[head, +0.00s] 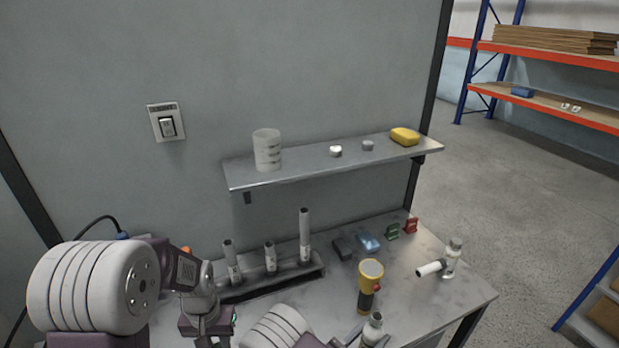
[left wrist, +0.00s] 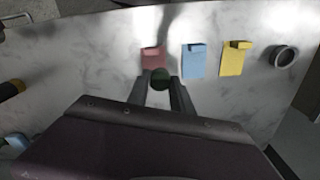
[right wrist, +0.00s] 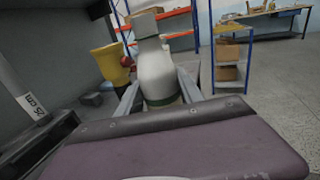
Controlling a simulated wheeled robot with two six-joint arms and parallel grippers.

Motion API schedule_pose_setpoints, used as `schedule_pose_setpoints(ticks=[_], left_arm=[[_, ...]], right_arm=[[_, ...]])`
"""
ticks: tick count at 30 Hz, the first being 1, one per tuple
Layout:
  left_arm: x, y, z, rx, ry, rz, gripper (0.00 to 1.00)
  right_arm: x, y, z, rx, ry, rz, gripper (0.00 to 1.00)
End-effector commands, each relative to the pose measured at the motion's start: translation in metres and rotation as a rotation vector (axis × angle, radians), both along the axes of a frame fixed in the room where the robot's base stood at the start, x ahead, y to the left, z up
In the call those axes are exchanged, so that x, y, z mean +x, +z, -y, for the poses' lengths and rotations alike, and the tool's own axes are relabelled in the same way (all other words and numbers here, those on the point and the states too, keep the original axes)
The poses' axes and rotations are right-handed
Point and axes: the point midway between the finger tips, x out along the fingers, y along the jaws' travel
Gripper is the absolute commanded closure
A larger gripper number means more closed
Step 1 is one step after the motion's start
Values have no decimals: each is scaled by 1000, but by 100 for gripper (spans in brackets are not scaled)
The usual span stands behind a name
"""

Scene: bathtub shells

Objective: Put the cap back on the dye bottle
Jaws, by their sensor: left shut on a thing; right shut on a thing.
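My right gripper (right wrist: 158,90) is shut on a pale bottle with a green band (right wrist: 158,68). The bottle's narrower grey top points up and away in the right wrist view. The bottle also shows at the bottom of the head view (head: 372,330), where it looks roughly upright. My left gripper (left wrist: 160,84) is shut on a small round dark green thing, probably the cap (left wrist: 160,74). Its fingers hide part of it. In the head view the left arm is at lower left, and its fingertips and the green thing cannot be made out there. The two grippers are apart.
A yellow flashlight (head: 369,283) stands beside the held bottle. A rack (head: 275,285) with several tubes is at the wall. Another bottle (head: 452,256) and a white cylinder (head: 429,269) are at right. The shelf (head: 300,165) overhangs the table's back. The front right tabletop is clear.

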Motion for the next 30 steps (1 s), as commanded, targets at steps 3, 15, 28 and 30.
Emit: schedule_pose_setpoints(ticks=[3,15,28,30], left_arm=[[0,0,0,0,0,0,100],[0,0,0,0,0,0,100],[0,0,0,0,0,0,100],[0,0,0,0,0,0,100]], right_arm=[[2,2,-14,2,30,2,100],[11,11,-93,3,190,3,100],[17,16,-143,1,292,1,100],[17,17,-144,0,295,1,100]])
